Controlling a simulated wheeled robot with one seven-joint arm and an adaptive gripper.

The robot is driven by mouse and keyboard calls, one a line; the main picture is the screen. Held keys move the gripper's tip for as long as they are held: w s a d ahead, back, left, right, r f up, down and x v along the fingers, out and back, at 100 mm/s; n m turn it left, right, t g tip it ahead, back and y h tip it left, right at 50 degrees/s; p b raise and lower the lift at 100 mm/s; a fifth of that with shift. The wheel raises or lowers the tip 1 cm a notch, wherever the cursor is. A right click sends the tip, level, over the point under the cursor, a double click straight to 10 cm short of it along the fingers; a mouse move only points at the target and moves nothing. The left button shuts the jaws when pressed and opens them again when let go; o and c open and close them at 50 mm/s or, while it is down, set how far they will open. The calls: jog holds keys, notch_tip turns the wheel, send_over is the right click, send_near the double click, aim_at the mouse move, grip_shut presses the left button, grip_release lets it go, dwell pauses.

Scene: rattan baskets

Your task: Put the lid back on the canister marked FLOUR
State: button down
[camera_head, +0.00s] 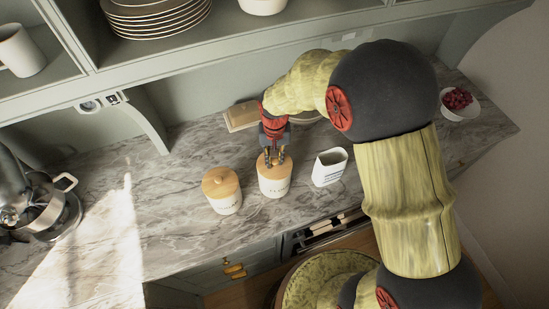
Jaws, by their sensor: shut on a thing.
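My gripper (273,158) points down and is shut on a round wooden lid (272,174). The lid is on or very close to the mouth of a white canister (274,189) in the middle of the counter; I cannot tell whether it is fully seated. Dark lettering shows on this canister's front, too small to read surely. A second white canister (229,205) with its own wooden lid (220,182) stands just to the left. The fingers hide the middle of the held lid.
An open white container (329,168) with small print stands close to the right. A flat board (241,116) lies behind my gripper. A bowl of red fruit (458,101) is at the far right, a pot (43,211) at the left. The marble counter (165,225) is clear left of the canisters.

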dwell(0.4)
jog(key=c, duration=1.6)
grip_release()
jog(key=shift+o, duration=0.9)
jog(key=o, duration=0.3)
jog(key=shift+r+p, duration=2.05)
jog(key=shift+r, duration=1.45)
jog(key=shift+c, duration=0.7)
